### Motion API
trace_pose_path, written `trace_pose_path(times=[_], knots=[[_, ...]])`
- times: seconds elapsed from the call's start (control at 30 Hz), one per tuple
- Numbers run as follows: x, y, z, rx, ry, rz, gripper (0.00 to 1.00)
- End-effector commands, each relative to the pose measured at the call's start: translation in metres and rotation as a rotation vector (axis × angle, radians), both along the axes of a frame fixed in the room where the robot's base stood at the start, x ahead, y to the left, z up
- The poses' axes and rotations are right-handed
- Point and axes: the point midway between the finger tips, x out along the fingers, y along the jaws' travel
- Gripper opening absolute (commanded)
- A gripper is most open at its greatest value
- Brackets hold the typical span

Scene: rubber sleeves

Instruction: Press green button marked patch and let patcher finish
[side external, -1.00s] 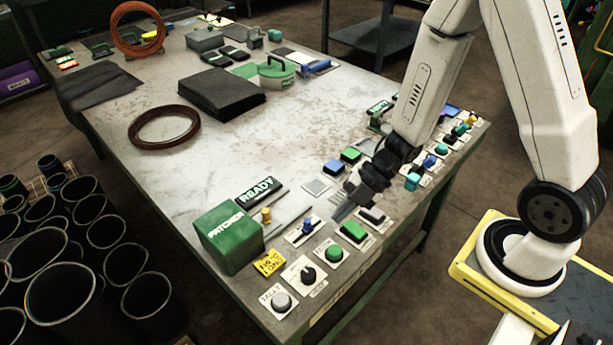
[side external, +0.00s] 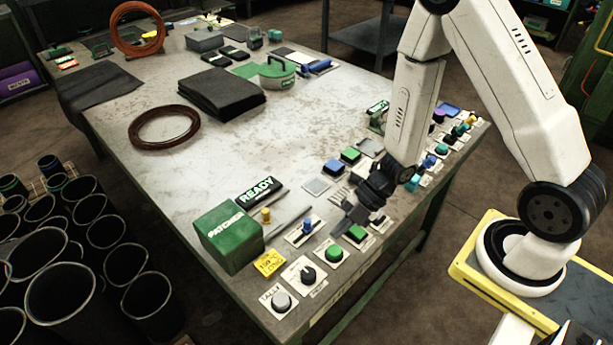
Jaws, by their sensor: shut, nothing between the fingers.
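The green patcher box (side external: 226,240) stands at the near left of the bench, with a sign reading READY (side external: 258,190) behind it. A round green button (side external: 334,253) sits on a white plate in the front control row. Another green button (side external: 350,155) is farther back. I cannot read a patch label on any of them. My gripper (side external: 344,213) is shut and empty, pointing down and left by the square green button. I cannot tell whether it touches anything.
A blue button (side external: 333,168) is behind my gripper. A dark ring (side external: 165,127) and black sheets (side external: 220,92) lie farther back. The bench middle is clear.

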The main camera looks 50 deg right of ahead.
Motion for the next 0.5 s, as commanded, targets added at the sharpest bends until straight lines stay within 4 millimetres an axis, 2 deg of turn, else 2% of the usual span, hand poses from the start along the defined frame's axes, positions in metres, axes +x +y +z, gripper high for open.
trace_pose_path(times=[0.2,0.5], knots=[[0.0,0.0,-0.02,0.001,0.002,0.0,0.0],[0.0,0.0,-0.032,0.001,0.0,0.001,0.0]])
